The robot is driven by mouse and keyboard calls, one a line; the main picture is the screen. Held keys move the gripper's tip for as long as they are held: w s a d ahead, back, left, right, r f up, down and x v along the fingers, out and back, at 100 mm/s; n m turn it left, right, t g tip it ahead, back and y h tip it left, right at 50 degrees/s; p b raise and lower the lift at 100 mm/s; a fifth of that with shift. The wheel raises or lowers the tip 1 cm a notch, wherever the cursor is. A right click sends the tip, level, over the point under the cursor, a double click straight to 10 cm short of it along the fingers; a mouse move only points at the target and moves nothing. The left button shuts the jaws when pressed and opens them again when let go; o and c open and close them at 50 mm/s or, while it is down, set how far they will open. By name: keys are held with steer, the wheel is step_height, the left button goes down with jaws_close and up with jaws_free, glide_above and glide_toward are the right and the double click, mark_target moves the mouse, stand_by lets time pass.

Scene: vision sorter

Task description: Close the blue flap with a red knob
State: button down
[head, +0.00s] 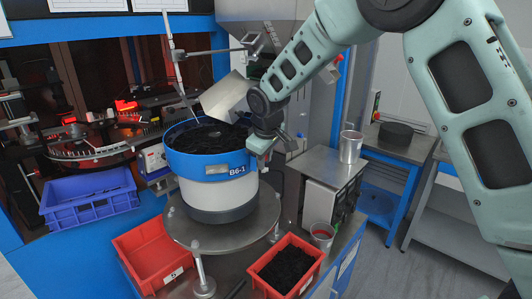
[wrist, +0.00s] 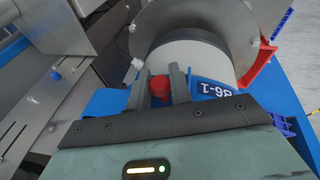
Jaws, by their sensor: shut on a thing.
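The red knob (wrist: 159,86) sits between the two fingers of my gripper (wrist: 158,84) in the wrist view, and the fingers are shut on it. Blue surface (wrist: 104,102) shows behind the fingers. I cannot tell how much of it is the flap and how much is the blue band of the feeder drum. In the head view my gripper (head: 260,146) is at the right side of the drum's blue band (head: 200,160), near the B6-1 label. The knob and flap cannot be made out there, and the flap's angle is unclear.
The drum holds dark parts and stands on a round metal table (head: 190,228). A metal chute (head: 224,97) hangs over it, close to my arm. Red bins (head: 150,252) and (head: 300,286) stand below, and a blue crate (head: 88,203) is at left.

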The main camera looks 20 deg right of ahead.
steer(key=shift+w+a+r+g, duration=0.1)
steer(key=shift+g, duration=0.2)
steer(key=c, duration=1.3)
jaws_free()
steer(key=shift+o, duration=0.2)
steer(key=b+v, duration=0.4)
steer(key=v, duration=1.3)
steer(key=shift+a, duration=0.3)
steer(key=shift+r, duration=0.1)
